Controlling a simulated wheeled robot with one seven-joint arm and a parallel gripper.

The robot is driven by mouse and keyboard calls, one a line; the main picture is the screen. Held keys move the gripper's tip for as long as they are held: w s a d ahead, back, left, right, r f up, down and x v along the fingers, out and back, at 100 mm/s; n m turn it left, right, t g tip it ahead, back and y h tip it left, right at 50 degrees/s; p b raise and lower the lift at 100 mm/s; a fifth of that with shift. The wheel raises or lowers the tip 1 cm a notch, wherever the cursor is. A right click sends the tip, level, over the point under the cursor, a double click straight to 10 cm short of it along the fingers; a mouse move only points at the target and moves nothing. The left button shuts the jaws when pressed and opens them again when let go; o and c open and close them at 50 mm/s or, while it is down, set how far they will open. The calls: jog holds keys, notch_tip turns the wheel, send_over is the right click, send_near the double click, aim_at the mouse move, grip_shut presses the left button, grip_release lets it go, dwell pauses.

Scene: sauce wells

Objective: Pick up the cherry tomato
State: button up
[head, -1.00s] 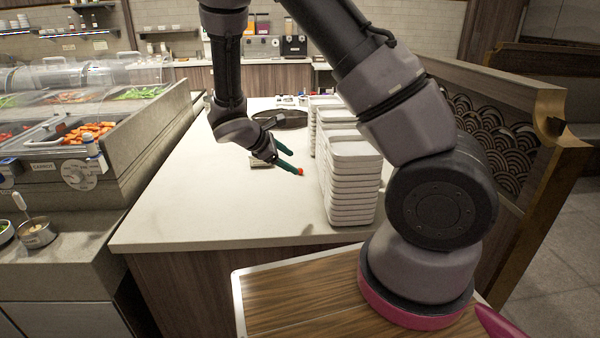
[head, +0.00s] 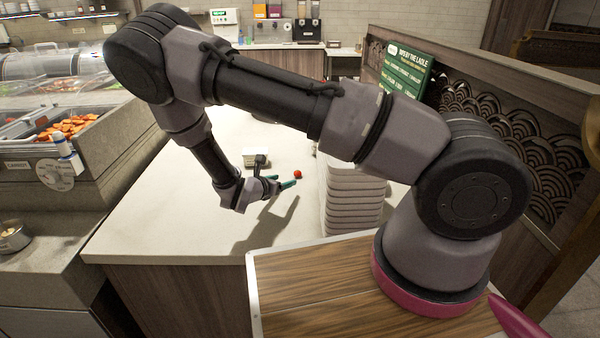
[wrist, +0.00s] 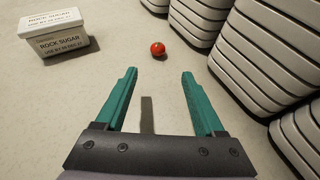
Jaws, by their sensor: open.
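The cherry tomato (head: 298,174) is a small red ball on the pale counter, to the left of the stacked white trays. In the wrist view the tomato (wrist: 158,49) lies beyond my fingertips, between their lines and apart from both. My gripper (head: 292,181) has green fingers and is open and empty, low over the counter. In the wrist view my gripper (wrist: 158,72) shows both fingers spread wide, with a shadow on the counter between them.
Stacks of white trays (head: 352,205) stand close to the right of the tomato; they also fill the right of the wrist view (wrist: 262,62). A white rock sugar tub (wrist: 55,33) stands to the left. The counter (head: 150,225) around the front left is clear.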

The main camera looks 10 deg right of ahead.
aim_at(296, 174)
jog(key=x, duration=0.4)
jog(key=shift+w+r+x, duration=0.1)
jog(key=shift+w+x, duration=0.05)
jog(key=shift+x, duration=1.2)
jog(key=shift+w+r+x, duration=0.1)
jog(key=shift+w+x, duration=0.05)
jog(key=shift+x, duration=1.2)
jog(key=shift+a, duration=0.2)
grip_shut()
